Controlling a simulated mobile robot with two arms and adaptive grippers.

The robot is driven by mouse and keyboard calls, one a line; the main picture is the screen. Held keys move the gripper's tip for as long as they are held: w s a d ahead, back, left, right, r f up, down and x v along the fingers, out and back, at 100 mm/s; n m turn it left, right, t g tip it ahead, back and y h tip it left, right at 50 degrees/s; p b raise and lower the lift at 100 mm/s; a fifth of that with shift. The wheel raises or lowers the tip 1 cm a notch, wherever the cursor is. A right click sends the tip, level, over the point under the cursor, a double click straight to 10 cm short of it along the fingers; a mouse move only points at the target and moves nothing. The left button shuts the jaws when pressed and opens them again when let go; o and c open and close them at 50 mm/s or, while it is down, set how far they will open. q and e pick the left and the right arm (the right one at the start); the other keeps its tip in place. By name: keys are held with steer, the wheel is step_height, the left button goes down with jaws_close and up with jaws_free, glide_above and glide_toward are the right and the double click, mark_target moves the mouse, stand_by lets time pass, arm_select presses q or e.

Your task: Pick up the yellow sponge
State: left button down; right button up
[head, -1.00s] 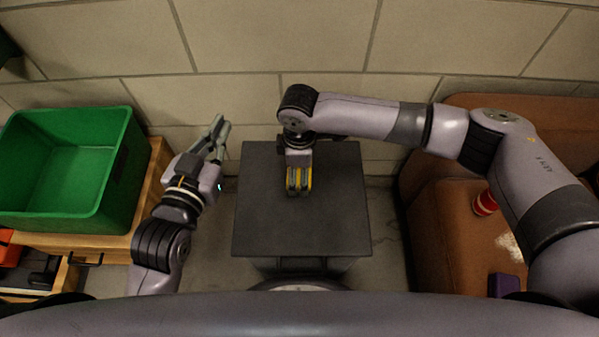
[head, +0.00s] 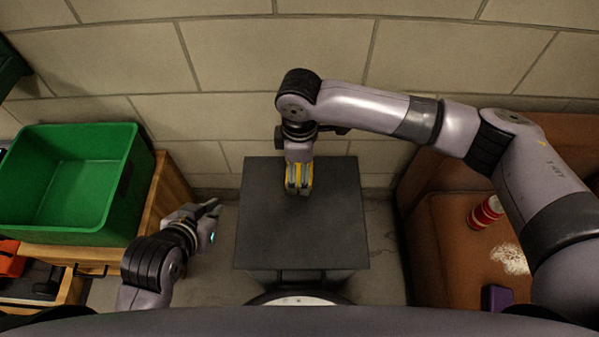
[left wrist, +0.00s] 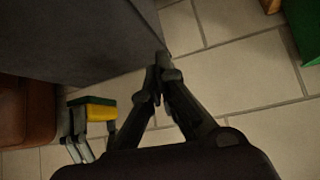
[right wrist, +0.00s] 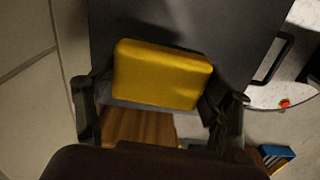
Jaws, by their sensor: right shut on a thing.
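The yellow sponge (head: 292,170) is between the fingers of my right gripper (head: 299,190), over the far middle of the dark grey table (head: 270,235). In the right wrist view its broad yellow face (right wrist: 160,75) shows between the two fingers. A green layer on the sponge (left wrist: 100,110) shows in the left wrist view. I cannot tell its exact height above the tabletop. My left gripper (head: 214,207) is empty, left of the table; its fingers meet at the tips in the left wrist view (left wrist: 161,68).
A green bin (head: 70,215) stands on a wooden cabinet (head: 170,195) at left, beside my left arm. A brown armchair (head: 450,240) at right holds a red-and-white can (head: 486,212) and a purple object (head: 497,297). A block wall (head: 230,60) stands behind. The tabletop looks otherwise clear.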

step_height(320, 180, up, 6)
steer(key=shift+f+p, duration=0.15)
steer(key=shift+p, duration=0.6)
arm_select(q)
steer(key=s+a+f+g+y+p, duration=0.1)
steer(key=s+g, duration=0.3)
steer(key=s, duration=0.4)
steer(key=shift+s+a+f+g, duration=0.25)
steer(key=shift+s+a+g, duration=0.15)
steer(key=shift+a, duration=0.5)
arm_select(e)
steer(key=shift+r, duration=2.95)
